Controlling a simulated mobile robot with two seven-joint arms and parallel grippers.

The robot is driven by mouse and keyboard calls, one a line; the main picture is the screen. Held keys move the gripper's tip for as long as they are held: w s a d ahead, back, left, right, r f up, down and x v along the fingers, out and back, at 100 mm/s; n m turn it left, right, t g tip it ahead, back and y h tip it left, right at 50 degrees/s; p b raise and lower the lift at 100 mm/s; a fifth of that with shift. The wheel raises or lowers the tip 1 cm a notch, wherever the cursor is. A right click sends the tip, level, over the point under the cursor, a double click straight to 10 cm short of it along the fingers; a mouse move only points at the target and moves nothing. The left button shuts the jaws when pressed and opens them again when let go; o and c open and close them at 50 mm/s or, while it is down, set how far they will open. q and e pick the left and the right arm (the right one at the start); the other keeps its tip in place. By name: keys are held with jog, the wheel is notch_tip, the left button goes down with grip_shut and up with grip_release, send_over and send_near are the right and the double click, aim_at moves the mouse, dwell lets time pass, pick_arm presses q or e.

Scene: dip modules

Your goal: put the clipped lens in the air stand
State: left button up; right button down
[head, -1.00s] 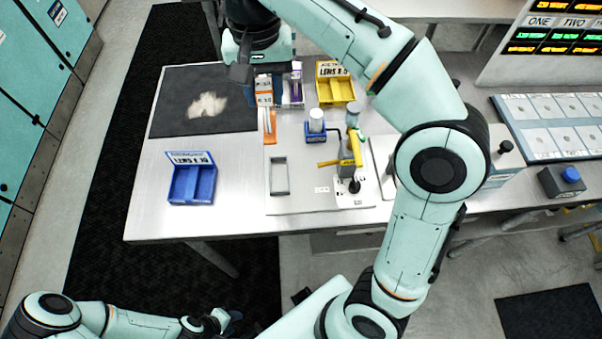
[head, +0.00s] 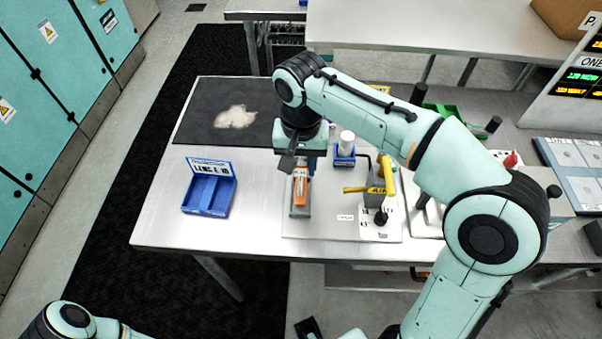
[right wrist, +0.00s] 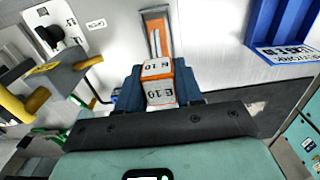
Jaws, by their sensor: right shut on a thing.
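The clipped lens (head: 301,183), an orange and pale block, is in my right gripper (head: 297,152). In the right wrist view its labelled faces (right wrist: 158,80) read "E 10" between the dark fingers (right wrist: 158,92), which are shut on it. An orange strip (right wrist: 157,22) shows beyond it. In the head view the block is over a small grey frame (head: 300,211) on the pale board; I cannot tell whether they touch. My left gripper is out of view.
A blue bin (head: 207,198) with a lettered back is at the left of the table. A blue holder with a white cylinder (head: 346,146) is behind the board. A dark mat (head: 195,123) with a pale patch is at the back left. Bare table lies between bin and board.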

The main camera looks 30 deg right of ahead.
aim_at(301, 174)
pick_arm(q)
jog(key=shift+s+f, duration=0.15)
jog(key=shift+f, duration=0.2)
pick_arm(e)
jog(key=shift+f, duration=1.65)
pick_arm(q)
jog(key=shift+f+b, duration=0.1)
jog(key=shift+b, duration=0.25)
pick_arm(e)
jog(key=shift+f, duration=0.15)
jog(key=c, duration=0.7)
grip_release()
jog(key=shift+c, duration=0.2)
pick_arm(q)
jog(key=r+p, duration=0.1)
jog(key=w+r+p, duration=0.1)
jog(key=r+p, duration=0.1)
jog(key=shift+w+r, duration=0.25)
pick_arm(e)
notch_tip(301, 174, up, 12)
jog(key=shift+r, duration=0.15)
